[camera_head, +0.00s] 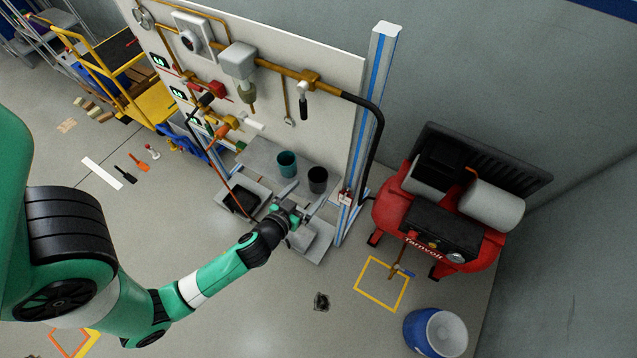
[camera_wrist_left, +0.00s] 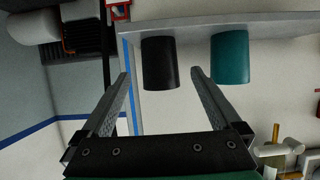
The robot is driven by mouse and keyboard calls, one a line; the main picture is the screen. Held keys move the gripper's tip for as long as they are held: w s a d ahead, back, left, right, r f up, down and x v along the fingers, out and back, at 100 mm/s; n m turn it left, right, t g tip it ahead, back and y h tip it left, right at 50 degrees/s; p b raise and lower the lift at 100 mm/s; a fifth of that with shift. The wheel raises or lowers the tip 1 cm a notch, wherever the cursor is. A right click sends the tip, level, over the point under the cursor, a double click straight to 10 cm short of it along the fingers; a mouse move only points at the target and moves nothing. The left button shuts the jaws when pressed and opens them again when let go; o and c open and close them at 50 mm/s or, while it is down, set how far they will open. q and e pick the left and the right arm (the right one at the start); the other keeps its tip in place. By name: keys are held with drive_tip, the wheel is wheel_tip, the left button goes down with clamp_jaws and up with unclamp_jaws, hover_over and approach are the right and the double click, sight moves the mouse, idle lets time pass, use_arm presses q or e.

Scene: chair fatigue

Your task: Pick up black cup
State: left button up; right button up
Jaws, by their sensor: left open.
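The black cup (camera_head: 317,180) stands on a grey shelf (camera_head: 257,158) at the foot of the panel in the head view. A teal cup (camera_head: 287,163) stands to its left. My left gripper (camera_head: 303,199) is just in front of the black cup, open and empty. In the left wrist view the black cup (camera_wrist_left: 160,63) shows beyond the fingertips, between the two open fingers (camera_wrist_left: 160,82). The teal cup (camera_wrist_left: 230,58) is to its right there, outside the fingers. My right gripper is not in view.
A blue-striped post (camera_head: 362,130) stands right of the black cup. A red compressor (camera_head: 440,215) is farther right, with a blue bin (camera_head: 435,331) in front. A dark tray (camera_head: 243,198) lies left of my gripper. The panel (camera_head: 330,80) with pipes rises behind the cups.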

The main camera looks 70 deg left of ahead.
sight(322, 175)
use_arm(q)
drive_tip(key=x, duration=0.4)
drive_tip(key=shift+w+a, duration=0.2)
drive_tip(key=shift+w, duration=0.1)
drive_tip(key=x, duration=0.5)
drive_tip(key=shift+w+a+r, duration=0.1)
drive_tip(key=shift+a+r, duration=0.05)
drive_tip(key=shift+r, duration=0.1)
drive_tip(key=shift+c, duration=0.3)
